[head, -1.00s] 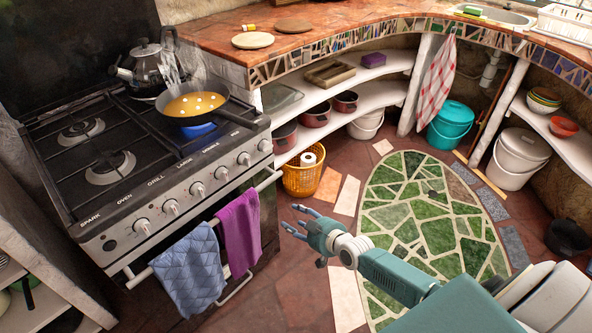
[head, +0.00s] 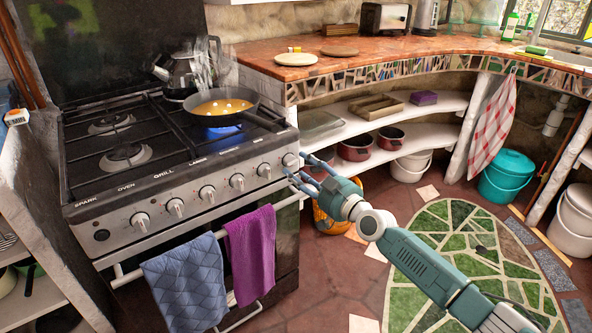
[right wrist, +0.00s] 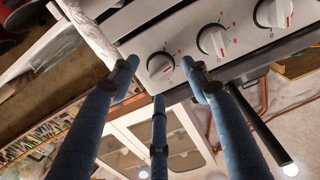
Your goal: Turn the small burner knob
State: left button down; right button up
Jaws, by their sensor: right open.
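The stove's front panel (head: 188,199) carries a row of white knobs. The small burner knob (head: 290,160) is the one at the right end. I cannot tell whether any finger touches the knob. My left gripper is not in view.
A frying pan (head: 222,106) with yellow food sits over a blue flame, with a kettle (head: 183,66) behind. A blue towel (head: 184,283) and a purple towel (head: 251,255) hang from the oven handle (head: 128,274). A shelf (head: 385,129) with pots stands to the right.

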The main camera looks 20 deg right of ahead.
aim_at(291, 162)
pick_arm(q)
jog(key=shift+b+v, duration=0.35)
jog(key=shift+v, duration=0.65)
pick_arm(e)
jog(key=shift+x, duration=1.45)
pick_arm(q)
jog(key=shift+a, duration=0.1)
pick_arm(e)
jog(key=c, duration=1.1)
jog(key=shift+f, duration=0.1)
jog(key=shift+c, duration=0.2)
